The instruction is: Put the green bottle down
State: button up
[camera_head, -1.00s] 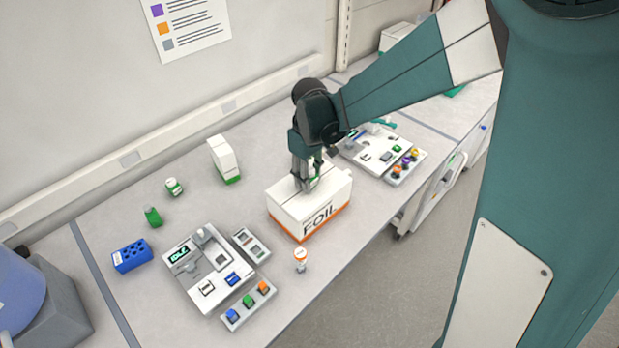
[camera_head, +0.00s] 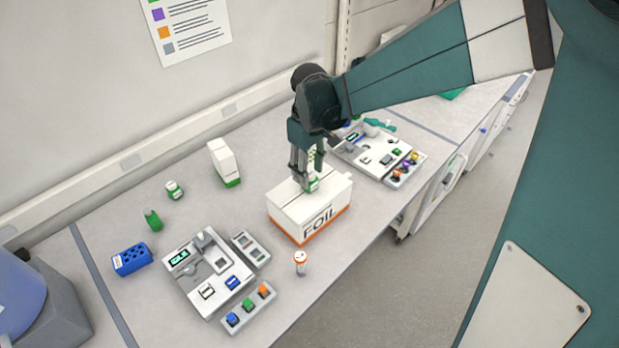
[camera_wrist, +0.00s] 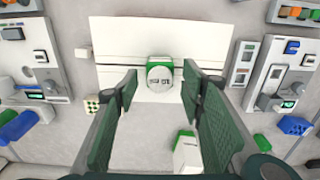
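The green bottle (camera_head: 312,185), a small one with a green-and-white body and pale cap, stands upright on top of the white FOIL box (camera_head: 285,215). The wrist view shows its cap (camera_wrist: 160,76) from above, near the edge of the box top (camera_wrist: 115,60). My gripper (camera_head: 308,170) is just above the bottle, pointing down. In the wrist view my gripper (camera_wrist: 160,88) is open, its fingers on either side of the bottle with a visible gap on both sides.
A small orange-topped vial (camera_head: 300,263) stands in front of the box. A device reading IDLE (camera_head: 205,270) is left of it, a similar station (camera_head: 375,150) right. A white-and-green carton (camera_head: 225,163), another small bottle (camera_head: 174,189) and a blue rack (camera_head: 131,257) stand farther left.

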aim_at(311, 175)
jog(key=shift+r, duration=3.8)
jog(key=shift+s, duration=0.1)
jog(key=shift+d+r, duration=0.15)
jog(key=shift+d, duration=0.1)
jog(key=s+d+r+m+t, duration=0.2)
jog(key=s+d+m+t, duration=0.1)
jog(key=s+d, duration=0.7)
jog(key=s+d+r+m+t, duration=0.3)
jog(key=s+d+m, duration=0.3)
jog(key=s+d, duration=0.4)
jog(key=shift+s+d+t, duration=0.35)
jog(key=shift+s+t, duration=0.25)
jog(key=shift+s, duration=0.65)
